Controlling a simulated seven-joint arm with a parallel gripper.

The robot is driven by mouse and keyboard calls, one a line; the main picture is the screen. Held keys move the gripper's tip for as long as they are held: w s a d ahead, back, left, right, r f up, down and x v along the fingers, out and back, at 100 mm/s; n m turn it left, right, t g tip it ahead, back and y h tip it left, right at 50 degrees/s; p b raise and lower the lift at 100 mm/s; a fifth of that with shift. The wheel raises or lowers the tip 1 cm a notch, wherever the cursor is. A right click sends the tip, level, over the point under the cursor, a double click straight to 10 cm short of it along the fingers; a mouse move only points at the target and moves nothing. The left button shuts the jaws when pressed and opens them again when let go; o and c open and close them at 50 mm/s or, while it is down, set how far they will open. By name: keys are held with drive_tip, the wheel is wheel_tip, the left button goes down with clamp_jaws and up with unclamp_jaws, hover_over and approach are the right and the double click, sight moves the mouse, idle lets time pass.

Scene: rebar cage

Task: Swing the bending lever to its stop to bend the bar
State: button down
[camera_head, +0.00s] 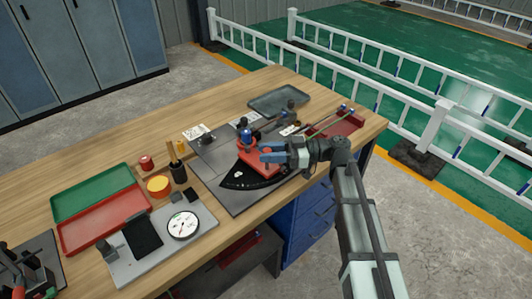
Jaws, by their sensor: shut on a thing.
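The bender stands on a grey plate (205,153) at the right part of the wooden bench. It has a red body (257,167), a blue-topped post (246,136) and a black fan-shaped scale (240,181). My gripper (270,152) reaches in from the right over the red part, with its blue fingers pointing left. It is shut on what looks like the bending lever, which the fingers mostly hide. I cannot make out the bar in the bender or the lever's stop at this size.
A red tray (347,126) with thin green rods lies right of the bender, and a grey tray (280,100) behind it. Green (92,190) and red (100,222) trays, a dial gauge (183,224) and a dark cup (178,172) with a tool stand at left. A white fence runs behind.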

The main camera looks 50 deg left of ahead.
drive_tip(key=shift+w+a, duration=0.2)
drive_tip(key=shift+w, duration=0.2)
drive_tip(key=c, duration=1.2)
unclamp_jaws()
drive_tip(key=o, duration=0.3)
drive_tip(key=shift+s, duration=0.1)
drive_tip(key=v, duration=1.3)
drive_tip(key=shift+w+d, duration=0.25)
drive_tip(key=shift+d, duration=0.15)
